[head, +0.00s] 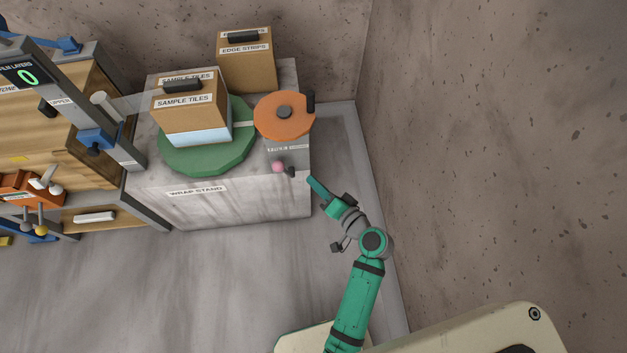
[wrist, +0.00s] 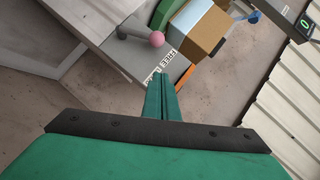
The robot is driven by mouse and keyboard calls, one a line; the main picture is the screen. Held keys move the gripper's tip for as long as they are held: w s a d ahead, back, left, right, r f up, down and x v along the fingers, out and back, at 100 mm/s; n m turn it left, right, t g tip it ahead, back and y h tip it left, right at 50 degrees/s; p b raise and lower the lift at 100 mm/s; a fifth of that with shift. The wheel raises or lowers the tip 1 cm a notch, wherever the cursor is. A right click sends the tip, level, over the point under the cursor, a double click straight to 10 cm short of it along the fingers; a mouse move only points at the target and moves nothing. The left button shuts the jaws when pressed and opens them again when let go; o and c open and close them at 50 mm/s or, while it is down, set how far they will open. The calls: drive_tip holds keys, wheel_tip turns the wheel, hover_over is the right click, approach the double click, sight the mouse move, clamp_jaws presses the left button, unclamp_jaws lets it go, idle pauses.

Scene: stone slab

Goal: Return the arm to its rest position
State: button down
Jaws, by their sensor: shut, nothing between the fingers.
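My gripper (head: 312,182) is at the end of my green arm, at the right front edge of the wrap stand. In the wrist view its green fingers (wrist: 161,97) are together with nothing between them. The fingertips are close to a pink knob (head: 278,167) on a grey lever, also seen in the wrist view (wrist: 156,39). In the wrist view a gap shows between fingers and knob. My arm is bent at a grey joint and reaches up from the bottom of the head view.
The wrap stand (head: 240,205) carries a green turntable (head: 190,160) with a sample tiles box (head: 200,105), an orange disc (head: 284,116) and an edge strips box (head: 248,72). A bench with a "0" display (head: 27,77) stands left. A wall (head: 500,150) rises on the right. Floor in front is clear.

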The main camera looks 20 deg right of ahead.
drive_tip(key=shift+w+f, duration=0.1)
idle(0.4)
drive_tip(key=s+a+f+n+g+h, duration=0.1)
drive_tip(key=s+a+f+h, duration=0.15)
drive_tip(key=s, duration=0.55)
drive_tip(key=s+a+f+n+h, duration=0.1)
drive_tip(key=s+a+f+h, duration=0.15)
drive_tip(key=s, duration=0.45)
drive_tip(key=s+a+r+n+t, duration=0.1)
drive_tip(key=s+a+r+n, duration=0.2)
drive_tip(key=s+r, duration=0.3)
drive_tip(key=s+a+r+n+t, duration=0.1)
drive_tip(key=s+a+r+n, duration=0.2)
drive_tip(key=s+r, duration=0.3)
drive_tip(key=shift+a+r+t, duration=0.4)
drive_tip(key=shift+a+r, duration=0.2)
drive_tip(key=shift+r, duration=0.55)
